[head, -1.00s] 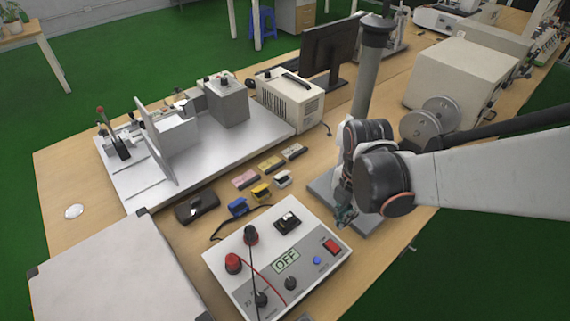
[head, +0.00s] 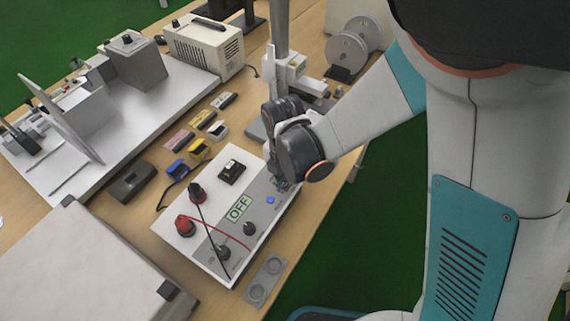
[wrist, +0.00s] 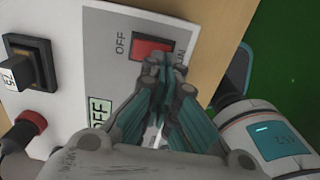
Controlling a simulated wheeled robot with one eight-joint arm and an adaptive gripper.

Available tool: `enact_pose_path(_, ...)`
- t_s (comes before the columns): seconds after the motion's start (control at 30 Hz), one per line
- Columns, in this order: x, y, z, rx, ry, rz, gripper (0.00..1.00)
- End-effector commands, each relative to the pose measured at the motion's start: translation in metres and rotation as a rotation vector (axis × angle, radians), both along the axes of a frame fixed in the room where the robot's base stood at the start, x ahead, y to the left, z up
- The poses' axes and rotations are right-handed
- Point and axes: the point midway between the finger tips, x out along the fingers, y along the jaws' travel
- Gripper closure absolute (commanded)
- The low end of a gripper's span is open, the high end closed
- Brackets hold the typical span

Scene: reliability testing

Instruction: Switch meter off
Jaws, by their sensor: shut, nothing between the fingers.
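The meter (head: 183,240) is a white and grey box on the table in the head view, with a screen (head: 240,208) reading OFF. In the wrist view its red rocker switch (wrist: 152,48) lies between the labels OFF and what looks like ON. My gripper (wrist: 160,75) is shut and empty, with its tips right at the switch's near edge, over its ON-side end. I cannot tell whether they touch it. In the head view my gripper (head: 280,180) is over the meter's far right corner and hides the switch.
Red and black knobs with leads, a blue button (head: 270,200) and a black dial (head: 229,170) stand on the panel. A grey plate with two round pads (head: 265,280) lies at the table's near edge. Small coloured blocks (head: 199,149) lie behind the meter.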

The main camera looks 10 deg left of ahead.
Motion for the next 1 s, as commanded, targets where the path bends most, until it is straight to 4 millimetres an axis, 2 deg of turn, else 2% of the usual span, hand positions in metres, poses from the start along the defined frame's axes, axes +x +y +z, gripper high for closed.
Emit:
enact_pose_path(0.47, 0.000, -0.001, -0.006, 0.000, 0.000, -0.001, 1.00)
enact_pose_path(0.63, -0.001, -0.003, -0.016, 0.000, 0.000, -0.001, 1.00)
enact_pose_path(1.0, 0.000, 0.000, -0.011, -0.001, 0.001, -0.001, 1.00)
